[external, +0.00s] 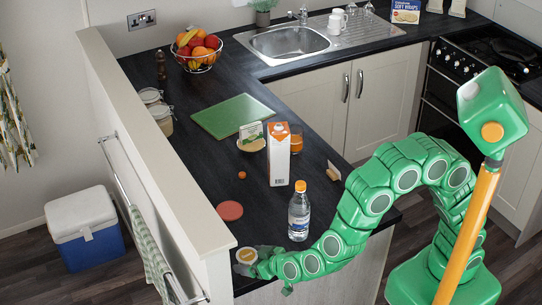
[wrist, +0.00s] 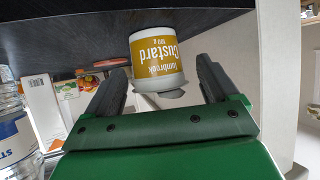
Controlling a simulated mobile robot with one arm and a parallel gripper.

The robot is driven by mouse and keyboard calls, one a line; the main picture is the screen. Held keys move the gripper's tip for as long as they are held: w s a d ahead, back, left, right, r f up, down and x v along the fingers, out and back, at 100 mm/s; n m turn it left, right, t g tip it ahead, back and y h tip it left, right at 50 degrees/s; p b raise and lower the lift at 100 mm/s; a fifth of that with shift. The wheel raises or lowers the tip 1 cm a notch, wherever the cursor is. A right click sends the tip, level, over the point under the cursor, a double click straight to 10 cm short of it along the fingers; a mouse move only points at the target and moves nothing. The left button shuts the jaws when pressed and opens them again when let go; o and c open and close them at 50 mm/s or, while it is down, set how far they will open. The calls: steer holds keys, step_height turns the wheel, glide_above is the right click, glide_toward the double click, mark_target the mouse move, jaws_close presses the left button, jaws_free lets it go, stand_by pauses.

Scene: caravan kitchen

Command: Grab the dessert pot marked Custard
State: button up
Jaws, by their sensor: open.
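The Custard pot (wrist: 157,57), white with a mustard-yellow label, shows upside down in the wrist view, its printed name facing the camera. In the external view the pot (external: 246,255) is at the near end of the dark counter, beside the low wall. My gripper (wrist: 161,66) is open, with one dark finger on each side of the pot at about the fingertips. Gaps show between the fingers and the pot. In the external view my gripper (external: 257,261) reaches the pot from the right, low over the counter; its fingers are partly hard to make out.
A water bottle (external: 299,211) stands close to my arm, with a juice carton (external: 279,154) behind it. A reddish round disc (external: 229,210) lies just behind the pot. The low wall (external: 165,150) borders the counter on the left. A green board (external: 232,115) lies farther back.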

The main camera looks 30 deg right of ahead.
mark_target(241, 257)
steer(key=shift+x, duration=1.95)
steer(key=shift+w+d, duration=0.1)
steer(key=c, duration=0.5)
steer(key=shift+r, duration=0.1)
steer(key=shift+c, duration=0.2)
